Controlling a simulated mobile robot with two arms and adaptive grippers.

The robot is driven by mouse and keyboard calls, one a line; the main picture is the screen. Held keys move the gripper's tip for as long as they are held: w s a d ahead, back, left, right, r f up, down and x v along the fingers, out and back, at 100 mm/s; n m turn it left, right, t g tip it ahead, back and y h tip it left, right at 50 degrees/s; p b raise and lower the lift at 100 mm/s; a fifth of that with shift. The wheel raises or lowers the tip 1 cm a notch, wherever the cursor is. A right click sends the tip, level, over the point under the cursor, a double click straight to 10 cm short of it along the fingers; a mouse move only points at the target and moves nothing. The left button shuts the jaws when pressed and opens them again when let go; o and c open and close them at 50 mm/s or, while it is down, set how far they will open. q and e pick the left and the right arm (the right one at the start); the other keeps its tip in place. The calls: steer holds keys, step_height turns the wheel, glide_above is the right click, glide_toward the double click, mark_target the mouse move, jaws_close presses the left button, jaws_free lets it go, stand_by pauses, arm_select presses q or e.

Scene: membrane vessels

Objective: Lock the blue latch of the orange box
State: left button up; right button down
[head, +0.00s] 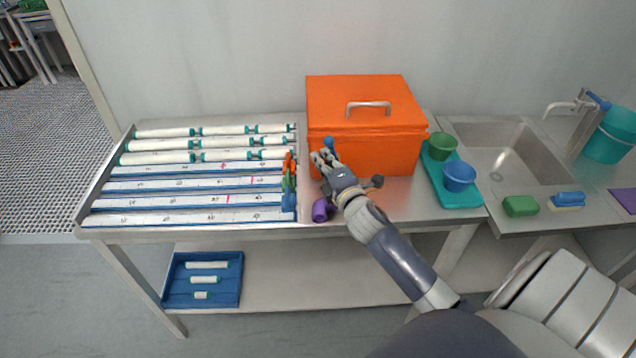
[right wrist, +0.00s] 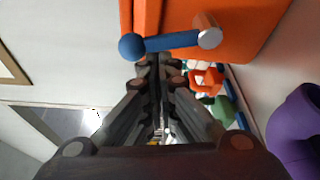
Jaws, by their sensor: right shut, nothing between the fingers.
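The orange box (head: 365,140) stands closed on the metal table, with a grey handle on its lid. Its blue latch (head: 328,143) is at the front left of the box. In the right wrist view the latch (right wrist: 172,41) is a blue bar with a round blue knob at one end and a grey pivot at the other. My right gripper (head: 323,158) is shut and empty, in front of the box by the latch. In the right wrist view its fingertips (right wrist: 160,62) lie close to the bar; I cannot tell whether they touch. My left gripper is out of view.
A purple object (head: 322,210) lies below my right gripper. A metal rack (head: 88,212) with white tubes and blue strips is on the left. A teal tray (head: 473,196) with green and blue cups stands right of the box, before the sink (head: 512,165).

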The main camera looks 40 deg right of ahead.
steer(key=shift+s+d+r+m+t+b, duration=0.2)
steer(key=shift+d+m+b, duration=0.1)
steer(key=shift+m, duration=0.25)
steer(key=shift+s+d+r+m+t+b, duration=0.15)
steer(key=shift+m+t+b, duration=0.1)
steer(key=shift+m, duration=0.3)
steer(key=shift+f, duration=0.1)
